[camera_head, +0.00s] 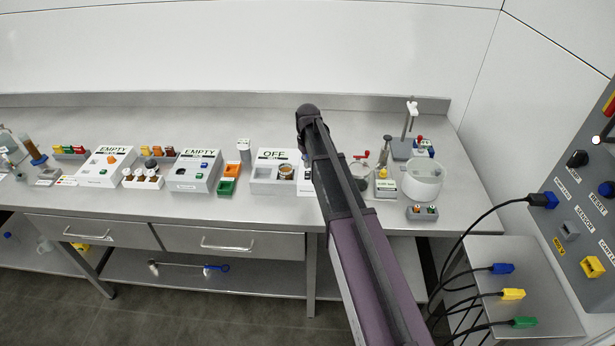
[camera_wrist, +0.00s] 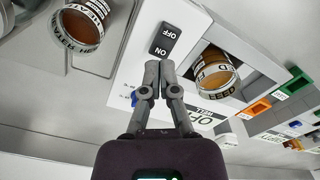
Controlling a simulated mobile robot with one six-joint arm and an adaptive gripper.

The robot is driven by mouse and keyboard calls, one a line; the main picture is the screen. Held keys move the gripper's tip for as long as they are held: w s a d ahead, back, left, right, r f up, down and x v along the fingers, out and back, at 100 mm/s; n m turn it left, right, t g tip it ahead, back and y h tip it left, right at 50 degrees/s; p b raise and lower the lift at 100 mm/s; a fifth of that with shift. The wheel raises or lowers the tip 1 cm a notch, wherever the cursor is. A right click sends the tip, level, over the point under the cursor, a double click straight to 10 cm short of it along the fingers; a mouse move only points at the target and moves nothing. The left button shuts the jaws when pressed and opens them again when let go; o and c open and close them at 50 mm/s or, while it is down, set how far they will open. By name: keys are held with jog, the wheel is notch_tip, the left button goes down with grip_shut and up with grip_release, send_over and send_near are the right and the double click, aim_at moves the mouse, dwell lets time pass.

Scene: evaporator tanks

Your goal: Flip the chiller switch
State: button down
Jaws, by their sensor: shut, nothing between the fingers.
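A black rocker switch (camera_wrist: 164,39) marked OFF and ON sits on a white panel in the wrist view. No chiller label on it is readable. My gripper (camera_wrist: 158,68) is shut and empty, its fingertips together just below the ON end of the switch in the picture; I cannot tell if they touch it. The white unit (camera_head: 275,154) shows OFF in the head view, with an amber jar (camera_head: 287,171) in its opening. The jar, labelled FEED, also shows in the wrist view (camera_wrist: 215,75).
Another amber jar (camera_wrist: 80,25) is close to the left of my gripper in the wrist view. Green (camera_head: 226,187) and orange (camera_head: 231,170) bins stand left of the unit. A white pot (camera_head: 423,181) and a stand (camera_head: 403,149) are on the right. The bench front (camera_head: 250,207) is clear.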

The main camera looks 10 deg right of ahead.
aim_at(308, 172)
jog(key=shift+f+b, duration=1.3)
dwell(1.2)
jog(key=shift+r, duration=0.1)
jog(key=shift+r+p, duration=3.45)
jog(key=shift+p, duration=0.1)
jog(key=s+m, duration=0.3)
jog(key=s, duration=2.4)
jog(key=shift+s, duration=0.15)
